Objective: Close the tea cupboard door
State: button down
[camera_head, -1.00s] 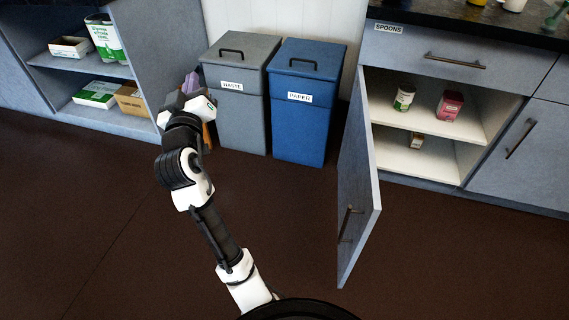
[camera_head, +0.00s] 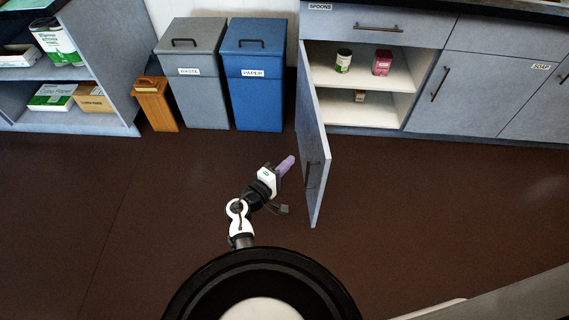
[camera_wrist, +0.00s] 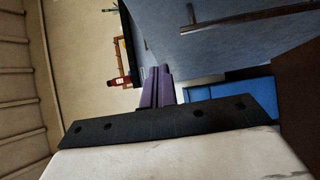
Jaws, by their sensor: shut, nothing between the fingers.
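The tea cupboard door (camera_head: 312,140) stands wide open, swung out from the left side of its cupboard (camera_head: 360,112). Its dark bar handle (camera_head: 310,174) is near the free edge. A green-and-white tin (camera_head: 343,61) and a red tin (camera_head: 382,62) stand on the upper shelf, and a small box (camera_head: 359,96) is below. My gripper (camera_head: 289,163) has purple fingers, shut and empty, just left of the door's outer face. In the wrist view the fingers (camera_wrist: 157,88) point toward a blue-grey panel with a bar handle (camera_wrist: 246,17). Whether they touch the door I cannot tell.
A grey waste bin (camera_head: 194,95) and a blue paper bin (camera_head: 257,95) stand behind at the back wall, with a small wooden box (camera_head: 156,104) beside them. An open shelf unit (camera_head: 118,60) is at the left. The brown floor (camera_head: 130,220) around is clear.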

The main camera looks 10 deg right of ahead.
aim_at(320, 143)
jog(key=w+d+p, duration=0.1)
jog(key=d, duration=0.1)
jog(key=w+d, duration=0.1)
jog(key=d, duration=0.2)
jog(key=w+d+p, duration=0.1)
jog(key=d, duration=0.2)
jog(key=shift+w+r+p, duration=0.15)
jog(key=shift+p, duration=0.15)
jog(key=shift+d, duration=0.35)
jog(key=shift+d, duration=0.15)
